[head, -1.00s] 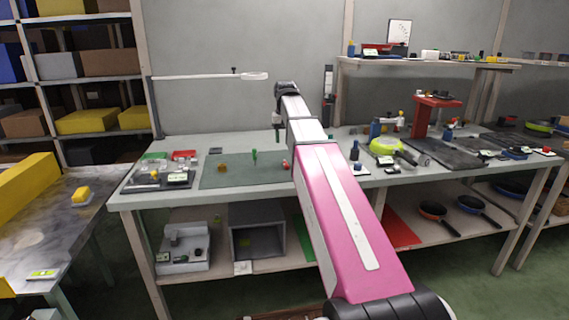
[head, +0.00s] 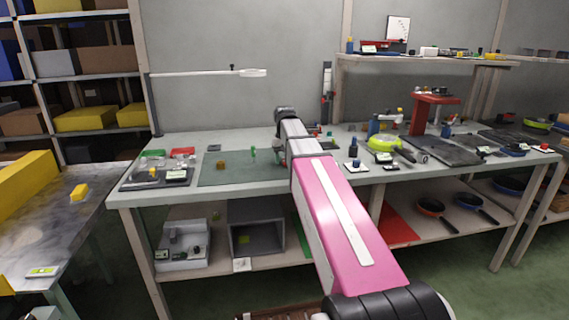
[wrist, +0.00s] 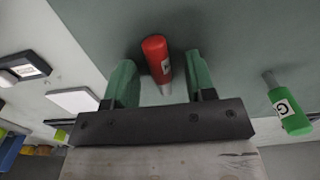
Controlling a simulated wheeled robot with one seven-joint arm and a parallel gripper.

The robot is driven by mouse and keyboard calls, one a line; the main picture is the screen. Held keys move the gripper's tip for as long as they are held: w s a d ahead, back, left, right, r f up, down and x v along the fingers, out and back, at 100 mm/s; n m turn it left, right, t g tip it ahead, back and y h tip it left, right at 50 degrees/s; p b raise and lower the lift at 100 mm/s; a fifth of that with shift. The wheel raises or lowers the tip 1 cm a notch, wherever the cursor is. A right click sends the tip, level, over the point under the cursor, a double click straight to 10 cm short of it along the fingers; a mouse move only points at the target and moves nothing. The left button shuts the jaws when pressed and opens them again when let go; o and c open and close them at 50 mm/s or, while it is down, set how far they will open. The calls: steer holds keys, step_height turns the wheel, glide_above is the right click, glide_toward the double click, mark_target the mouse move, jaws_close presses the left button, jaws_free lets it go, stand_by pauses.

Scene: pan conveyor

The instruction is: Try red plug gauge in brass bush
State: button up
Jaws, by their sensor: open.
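The red plug gauge (wrist: 155,50) shows in the wrist view with a white label and a bare metal end. It stands between the two green fingers of my gripper (wrist: 159,66), which are open with a gap on each side of it. In the head view my gripper (head: 280,158) is low over the green mat, and the red gauge is hidden there. A green plug gauge (wrist: 290,112) marked G is to the right in the wrist view; it also shows in the head view (head: 252,153). A small brass-coloured block, likely the brass bush (head: 221,164), sits on the mat further left.
The green mat (head: 212,178) lies on the grey bench (head: 140,198). A dark tray (head: 132,185) with small parts and red and green bins are at its left.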

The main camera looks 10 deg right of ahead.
jaws_close()
steer(key=shift+r, duration=0.1)
